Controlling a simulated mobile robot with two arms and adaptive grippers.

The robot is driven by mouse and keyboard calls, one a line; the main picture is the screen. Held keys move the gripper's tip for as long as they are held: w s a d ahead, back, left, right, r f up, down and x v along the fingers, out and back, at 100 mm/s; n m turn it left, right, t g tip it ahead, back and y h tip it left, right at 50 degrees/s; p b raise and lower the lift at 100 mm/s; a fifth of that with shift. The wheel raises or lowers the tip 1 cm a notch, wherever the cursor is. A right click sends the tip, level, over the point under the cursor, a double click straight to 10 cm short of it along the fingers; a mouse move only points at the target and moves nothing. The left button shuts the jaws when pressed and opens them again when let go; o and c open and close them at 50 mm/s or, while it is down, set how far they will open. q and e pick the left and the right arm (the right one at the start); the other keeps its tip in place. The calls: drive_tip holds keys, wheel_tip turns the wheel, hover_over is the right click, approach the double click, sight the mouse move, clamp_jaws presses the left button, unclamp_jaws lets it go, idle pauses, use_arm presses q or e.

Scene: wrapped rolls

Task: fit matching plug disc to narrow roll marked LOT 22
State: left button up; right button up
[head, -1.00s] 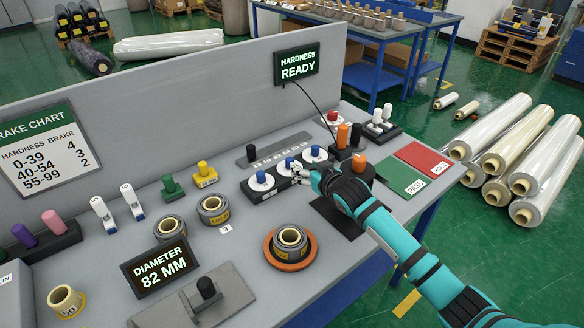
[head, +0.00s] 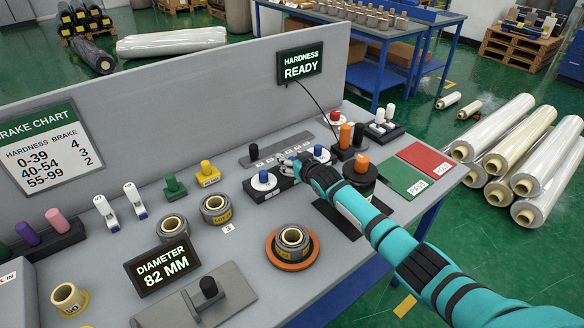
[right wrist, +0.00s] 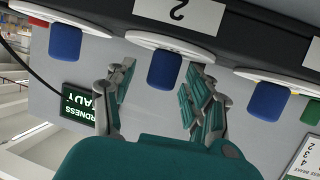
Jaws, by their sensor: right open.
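White plug discs with blue knobs sit on a black rack (head: 262,197): a left disc (head: 263,185) and a right disc (head: 325,158) show in the head view. My right gripper (head: 287,160) covers the middle one. In the right wrist view the middle disc's blue knob (right wrist: 164,70) lies between its open fingers, with no clear contact, near a label reading 2. Wrapped rolls with yellow labels stand on the table: one (head: 215,208), another (head: 172,229), and one (head: 293,240) on an orange ring. Their lot marks are too small to read. My left gripper is out of view.
Black, orange and red knobbed pieces (head: 346,137) stand right of the rack. Green and yellow pieces (head: 207,174) stand left of it. A grey panel (head: 215,95) with a display (head: 299,66) runs behind. The diameter display (head: 162,264) reads 82 MM.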

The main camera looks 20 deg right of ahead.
clamp_jaws()
idle(0.3)
drive_tip(key=shift+r, duration=0.15)
